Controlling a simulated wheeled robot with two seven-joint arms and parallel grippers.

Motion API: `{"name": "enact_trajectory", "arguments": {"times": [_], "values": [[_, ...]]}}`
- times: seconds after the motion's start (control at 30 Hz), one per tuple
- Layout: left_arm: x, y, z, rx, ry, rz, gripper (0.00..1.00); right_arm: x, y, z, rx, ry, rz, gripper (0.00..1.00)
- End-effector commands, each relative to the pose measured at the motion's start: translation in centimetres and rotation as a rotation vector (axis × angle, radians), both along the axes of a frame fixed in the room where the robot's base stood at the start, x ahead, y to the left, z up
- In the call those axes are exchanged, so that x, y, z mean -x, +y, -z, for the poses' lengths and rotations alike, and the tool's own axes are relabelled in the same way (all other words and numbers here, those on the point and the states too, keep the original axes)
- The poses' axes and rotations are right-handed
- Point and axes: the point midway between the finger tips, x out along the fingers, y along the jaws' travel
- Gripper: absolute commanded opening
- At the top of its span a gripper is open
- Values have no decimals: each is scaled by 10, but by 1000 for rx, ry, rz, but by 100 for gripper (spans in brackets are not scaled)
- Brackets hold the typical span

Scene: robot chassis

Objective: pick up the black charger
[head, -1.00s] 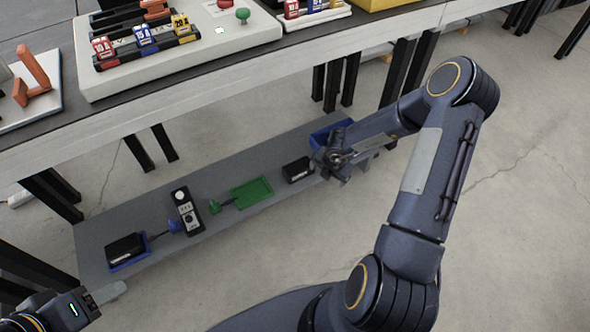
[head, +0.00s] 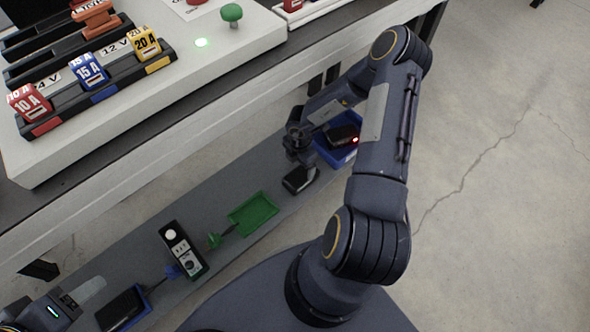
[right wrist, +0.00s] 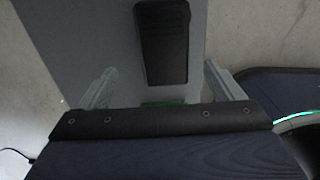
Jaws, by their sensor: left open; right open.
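A black charger (head: 298,180) lies on the low grey shelf, right of the green tray. In the right wrist view the black charger (right wrist: 162,42) lies ahead of the fingers, roughly in line with the gap between them. My right gripper (head: 302,164) is just above the charger and partly hides it in the head view. In the right wrist view my right gripper (right wrist: 162,84) is open, with nothing between its fingers. My left gripper (head: 88,292) is open and empty at the lower left, near another black box (head: 120,308) in a blue tray.
A blue bin (head: 336,158) with a black, red-lit device (head: 342,133) stands right of the charger. The green tray (head: 254,214) and a black socket panel (head: 182,250) are along the shelf (head: 215,203). The worktop edge (head: 200,118) overhangs its far side.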

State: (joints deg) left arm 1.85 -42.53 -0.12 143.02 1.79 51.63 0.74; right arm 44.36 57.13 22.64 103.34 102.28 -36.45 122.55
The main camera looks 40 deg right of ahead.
Motion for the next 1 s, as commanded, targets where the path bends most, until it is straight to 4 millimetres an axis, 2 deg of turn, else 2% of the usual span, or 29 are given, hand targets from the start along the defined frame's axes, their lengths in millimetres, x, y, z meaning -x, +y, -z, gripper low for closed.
{"name": "enact_trajectory", "arguments": {"times": [0.03,0.27,0.53,0.8,1.0], "values": [[0,0,6,0,0,0,53,1,0,10,-2,2,1,87],[0,0,19,0,0,0,53,2,-2,31,-1,0,0,87],[0,0,48,0,0,0,53,5,-5,70,-2,0,-1,87],[0,0,47,0,0,0,53,4,-5,72,0,-1,-1,87],[0,0,47,0,0,0,53,5,-5,72,0,-1,-1,62]]}}
